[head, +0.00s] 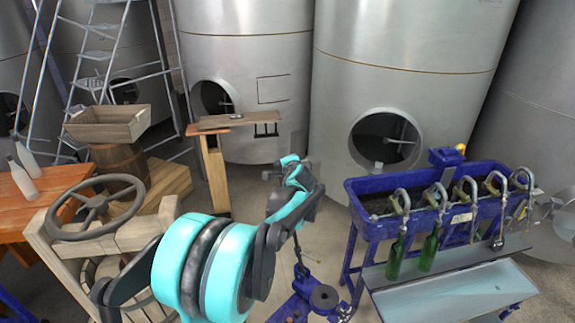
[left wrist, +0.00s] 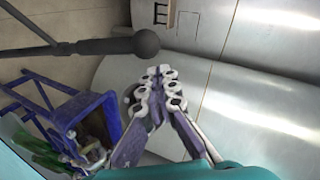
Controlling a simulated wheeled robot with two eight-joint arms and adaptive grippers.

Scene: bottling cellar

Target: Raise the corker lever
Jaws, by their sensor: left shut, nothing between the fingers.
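A blue floor-standing device, apparently the corker, shows at the bottom centre of the head view with a dark round part (head: 323,297) on top. My arm hides part of it. In the left wrist view a dark lever (left wrist: 75,48) with a round ball knob (left wrist: 145,43) reaches in from the left. My left gripper (left wrist: 158,85) is shut and empty, its fingertips just below the knob in that picture. I cannot tell whether they touch. In the head view the left gripper (head: 294,168) is held above the corker, partly hidden by its own arm. My right gripper is not in view.
A blue filling bench (head: 370,228) with several spouts and green bottles (head: 429,250) stands at the right. A wooden press with a handwheel (head: 97,208) is at the left. A wooden stand (head: 216,175) and steel tanks (head: 410,60) are behind.

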